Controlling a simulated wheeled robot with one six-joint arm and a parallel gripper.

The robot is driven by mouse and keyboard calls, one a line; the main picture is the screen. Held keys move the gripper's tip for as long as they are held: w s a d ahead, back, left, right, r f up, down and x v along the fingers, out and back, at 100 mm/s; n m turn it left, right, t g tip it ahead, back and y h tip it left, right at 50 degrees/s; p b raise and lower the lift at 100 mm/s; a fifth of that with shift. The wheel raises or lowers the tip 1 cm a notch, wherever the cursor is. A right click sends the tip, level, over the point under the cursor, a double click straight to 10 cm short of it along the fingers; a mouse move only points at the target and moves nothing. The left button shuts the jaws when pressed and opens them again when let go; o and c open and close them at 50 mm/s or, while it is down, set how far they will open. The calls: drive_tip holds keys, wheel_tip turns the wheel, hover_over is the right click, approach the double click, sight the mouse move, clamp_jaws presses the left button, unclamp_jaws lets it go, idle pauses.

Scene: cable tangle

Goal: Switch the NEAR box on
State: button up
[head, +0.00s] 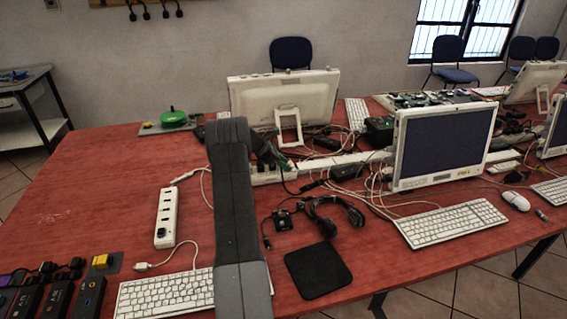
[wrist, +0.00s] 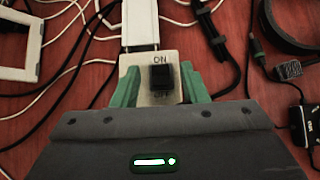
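No NEAR label is legible, and I cannot tell which way the rocker is tipped. My gripper (wrist: 156,78) has its green fingers apart, one each side of the rocker, over the box. Whether they touch it is unclear. In the head view my gripper (head: 276,158) is low over the left end of the power strip (head: 318,166), and hides most of the box.
Cables run around the strip. A monitor (head: 285,98) stands behind, another (head: 442,143) to the right. A headset (head: 335,214) and black mat (head: 318,270) lie in front. A white multi-socket strip (head: 167,217) lies left. A yellow-topped box (head: 102,261) stands at front left.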

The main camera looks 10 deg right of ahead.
clamp_jaws()
drive_tip(key=shift+d+r+y+p, duration=0.3)
drive_tip(key=shift+y+p, duration=0.45)
drive_tip(key=shift+y, duration=0.05)
drive_tip(key=shift+d+f+y+p, duration=0.15)
drive_tip(key=shift+y+p, duration=0.35)
drive_tip(key=shift+y, duration=0.6)
unclamp_jaws()
drive_tip(key=b+v, duration=0.1)
drive_tip(key=v, duration=1.3)
drive_tip(key=shift+w+b, duration=0.2)
drive_tip(key=shift+b, duration=0.15)
